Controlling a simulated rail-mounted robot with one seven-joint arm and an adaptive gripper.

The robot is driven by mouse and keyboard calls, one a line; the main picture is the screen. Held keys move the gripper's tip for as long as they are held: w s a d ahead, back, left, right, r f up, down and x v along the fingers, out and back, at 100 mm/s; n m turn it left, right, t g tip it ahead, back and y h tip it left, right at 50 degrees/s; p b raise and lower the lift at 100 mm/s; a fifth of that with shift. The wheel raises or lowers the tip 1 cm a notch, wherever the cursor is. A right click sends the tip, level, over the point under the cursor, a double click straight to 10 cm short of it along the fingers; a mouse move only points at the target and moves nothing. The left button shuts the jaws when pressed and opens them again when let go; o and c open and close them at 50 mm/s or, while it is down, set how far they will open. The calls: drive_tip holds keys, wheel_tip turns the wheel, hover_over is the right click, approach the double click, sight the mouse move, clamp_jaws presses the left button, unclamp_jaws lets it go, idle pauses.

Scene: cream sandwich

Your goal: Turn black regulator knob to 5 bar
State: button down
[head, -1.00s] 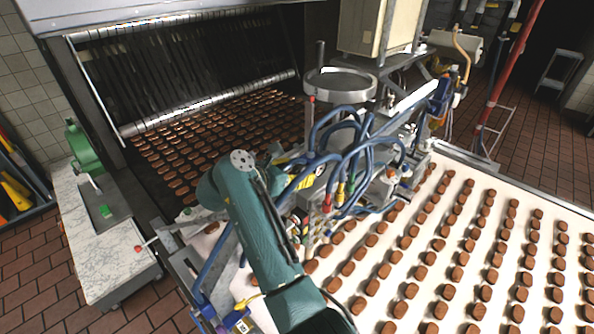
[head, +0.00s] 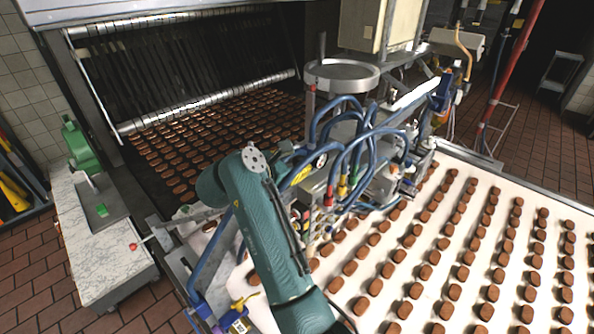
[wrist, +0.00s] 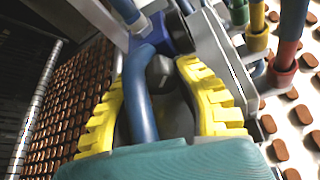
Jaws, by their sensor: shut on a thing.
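The black regulator knob (wrist: 160,72) shows in the wrist view between the two yellow ribbed fingers of my gripper (wrist: 153,78). My gripper is shut on it. A blue hose (wrist: 139,95) runs between the fingers, in front of the knob's left side. The knob's markings cannot be read. In the head view my teal arm reaches to the depositor machine and hides most of my gripper. A small round gauge (head: 321,160) shows near there; its needle is too small to read.
Blue hoses (head: 345,125) crowd the machine around my gripper. The white conveyor (head: 430,220) carries rows of brown biscuits on the right. A marble-topped table (head: 95,235) with a green device (head: 80,147) stands at the left. A round metal hopper (head: 342,75) stands above the hoses.

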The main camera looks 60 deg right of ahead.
drive_tip(key=c, duration=0.7)
unclamp_jaws()
drive_tip(key=shift+d+f, duration=0.1)
drive_tip(key=v, duration=1.2)
